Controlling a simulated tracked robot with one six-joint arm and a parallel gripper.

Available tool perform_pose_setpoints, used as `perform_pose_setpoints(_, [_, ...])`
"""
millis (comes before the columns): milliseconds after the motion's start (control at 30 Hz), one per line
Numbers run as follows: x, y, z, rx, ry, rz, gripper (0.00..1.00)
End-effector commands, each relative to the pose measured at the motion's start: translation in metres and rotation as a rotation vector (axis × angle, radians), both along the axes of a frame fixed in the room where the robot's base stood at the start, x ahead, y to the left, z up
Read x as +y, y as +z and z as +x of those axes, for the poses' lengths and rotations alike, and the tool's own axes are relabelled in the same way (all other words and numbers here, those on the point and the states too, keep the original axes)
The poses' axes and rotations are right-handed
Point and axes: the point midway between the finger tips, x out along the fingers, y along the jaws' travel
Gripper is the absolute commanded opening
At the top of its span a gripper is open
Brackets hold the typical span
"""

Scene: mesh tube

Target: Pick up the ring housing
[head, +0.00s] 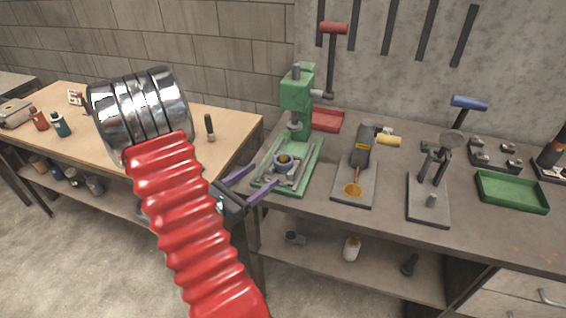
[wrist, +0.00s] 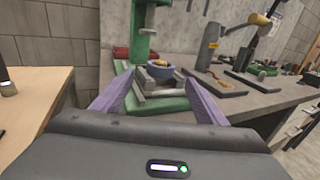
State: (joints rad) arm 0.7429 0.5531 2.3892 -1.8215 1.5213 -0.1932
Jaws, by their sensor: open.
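The ring housing (head: 284,166) appears to be the small blue-grey ring with a brass-coloured centre on the green press (head: 296,95). It sits on the press's grey bed below the ram. In the wrist view the ring (wrist: 160,72) shows beyond and between my fingertips. My gripper (head: 265,174) has two purple fingers spread apart at the front left edge of the press base. The fingers (wrist: 155,80) are open with nothing between them, pointing at the ring and short of it. The ring's lower part is partly hidden by the bed.
The press has a red-handled lever (head: 333,30). A red tray (head: 327,120) lies behind it. A soldering-like tool stand (head: 353,185), a clamp stand (head: 428,200) and a green tray (head: 511,192) stand to the right. A wooden bench (head: 225,130) with bottles is on the left.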

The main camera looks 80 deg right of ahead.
Motion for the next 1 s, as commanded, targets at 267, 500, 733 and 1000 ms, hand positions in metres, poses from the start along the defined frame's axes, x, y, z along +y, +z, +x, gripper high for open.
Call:
perform_pose_setpoints(267, [-0.024,0.000,-0.013,0.000,-0.001,0.001,0.67])
perform_pose_setpoints(500, [-0.026,0.000,-0.014,0.000,0.001,0.001,0.67])
perform_pose_setpoints(733, [-0.028,0.000,-0.015,0.000,0.000,0.001,0.67])
perform_pose_setpoints(1000, [-0.052,0.000,-0.031,-0.001,-0.003,0.000,0.67])
